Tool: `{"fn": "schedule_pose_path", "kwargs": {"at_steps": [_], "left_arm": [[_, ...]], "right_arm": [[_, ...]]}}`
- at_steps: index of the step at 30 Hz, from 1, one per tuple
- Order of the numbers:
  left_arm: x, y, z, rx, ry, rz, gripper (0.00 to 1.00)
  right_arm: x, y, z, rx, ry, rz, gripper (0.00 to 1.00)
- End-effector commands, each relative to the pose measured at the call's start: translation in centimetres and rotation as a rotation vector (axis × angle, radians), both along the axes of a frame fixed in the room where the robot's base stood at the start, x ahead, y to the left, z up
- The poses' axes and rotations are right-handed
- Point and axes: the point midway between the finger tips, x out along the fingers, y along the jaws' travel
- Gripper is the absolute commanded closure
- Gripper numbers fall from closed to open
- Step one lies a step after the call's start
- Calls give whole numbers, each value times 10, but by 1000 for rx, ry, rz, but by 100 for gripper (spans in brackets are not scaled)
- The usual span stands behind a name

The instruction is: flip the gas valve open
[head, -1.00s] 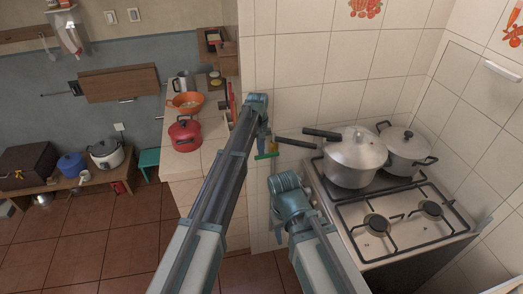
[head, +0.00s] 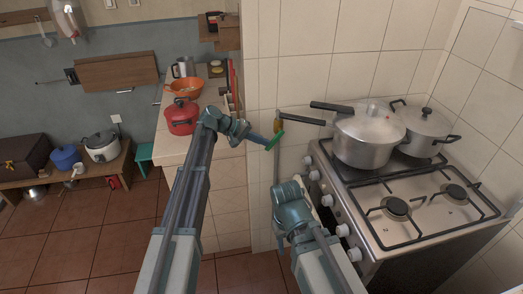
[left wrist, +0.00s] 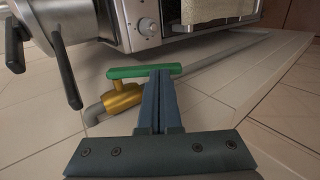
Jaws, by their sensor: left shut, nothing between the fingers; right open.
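In the left wrist view the green handle (left wrist: 145,71) lies crosswise ahead of the fingers, and the brass body (left wrist: 122,98) joins a grey pipe (left wrist: 215,68). My left gripper (head: 266,142) is shut and empty, its tips at the handle; it also shows in the left wrist view (left wrist: 161,76). Whether the tips touch the handle I cannot tell. My right gripper (head: 291,202) is lower, in front of the stove's left side, its fingers mostly hidden.
The stove (head: 420,210) stands right of the valve, with a lidded pot (head: 368,138) whose long handles reach left above the valve. A counter (head: 215,133) with a red pot (head: 181,117) is at the left. The floor before the stove is partly hidden by my arms.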

Motion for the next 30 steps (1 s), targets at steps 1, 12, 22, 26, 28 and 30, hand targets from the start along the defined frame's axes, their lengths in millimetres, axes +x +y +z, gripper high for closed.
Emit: {"fn": "schedule_pose_path", "kwargs": {"at_steps": [1,12,22,26,28,30], "left_arm": [[0,-1,-18,-44,-11,1,100],[4,-15,-37,-360,-97,0,100],[7,-26,-37,-519,-139,-1,100],[8,-29,-36,-523,-140,-1,100],[8,-30,-37,-523,-140,-1,100],[8,-31,-37,-522,-139,-1,100]], "right_arm": [[0,0,-26,0,0,0,50],[0,0,-111,0,0,1,50],[0,0,-146,0,0,1,50],[0,0,-147,0,0,1,50],[0,0,-147,0,0,1,50],[0,0,-148,0,0,1,50]]}}
